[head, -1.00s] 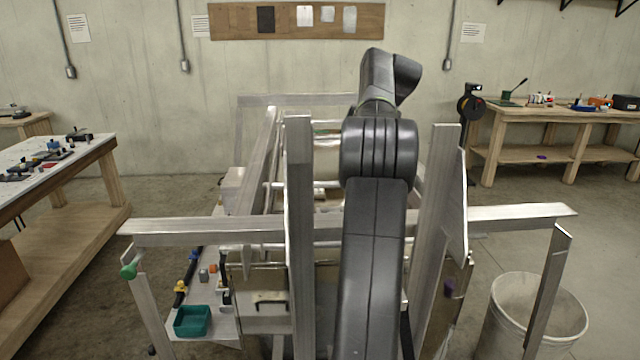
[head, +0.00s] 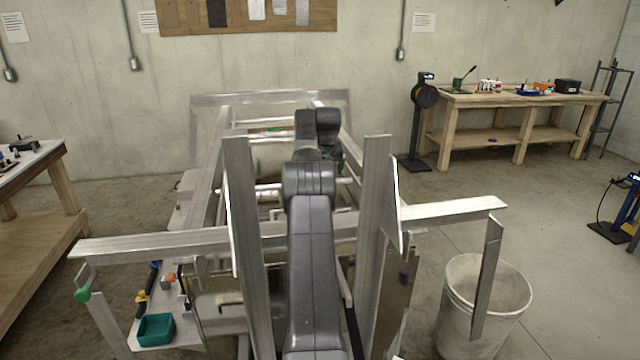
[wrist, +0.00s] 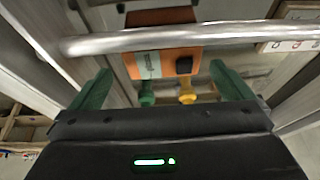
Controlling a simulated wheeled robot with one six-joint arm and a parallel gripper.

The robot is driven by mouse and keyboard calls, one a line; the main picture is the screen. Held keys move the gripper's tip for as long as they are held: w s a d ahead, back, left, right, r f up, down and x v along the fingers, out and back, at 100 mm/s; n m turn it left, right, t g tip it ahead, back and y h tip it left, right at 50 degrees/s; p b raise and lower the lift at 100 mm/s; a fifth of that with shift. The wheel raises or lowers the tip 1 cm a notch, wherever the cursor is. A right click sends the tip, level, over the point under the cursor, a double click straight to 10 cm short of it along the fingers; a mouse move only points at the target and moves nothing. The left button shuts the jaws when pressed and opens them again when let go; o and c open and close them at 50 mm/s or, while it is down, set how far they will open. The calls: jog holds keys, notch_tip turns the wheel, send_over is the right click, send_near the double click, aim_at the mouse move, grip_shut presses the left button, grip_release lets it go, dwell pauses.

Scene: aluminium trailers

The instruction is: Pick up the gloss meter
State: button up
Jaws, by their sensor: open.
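In the wrist view, an orange box-shaped item (wrist: 150,65) with a pale lettered label and a black block lies ahead of my gripper (wrist: 165,84). It may be the gloss meter, but I cannot read the label. A silver round bar (wrist: 200,39) crosses in front of it and hides its middle. My gripper is open, its green fingers spread wide to either side below the item, with nothing held between them. A green knob (wrist: 147,94) and a yellow knob (wrist: 187,91) show between the fingers. In the head view my arm hides the gripper's surroundings.
An aluminium trailer frame with a long crossbeam (head: 180,243) and uprights (head: 374,220) surrounds my arm. A teal bin (head: 156,330) sits low at left. A white bucket (head: 470,335) stands at right. A workbench (head: 500,101) is at the back right, with open floor before it.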

jog(key=shift+s+p+x, duration=0.15)
jog(key=shift+p+x, duration=0.25)
jog(key=shift+x, duration=1.1)
jog(key=shift+s+p+x, duration=0.15)
jog(key=shift+p+x, duration=0.25)
jog(key=shift+x, duration=1.05)
jog(key=shift+a, duration=0.1)
jog(key=c, duration=0.8)
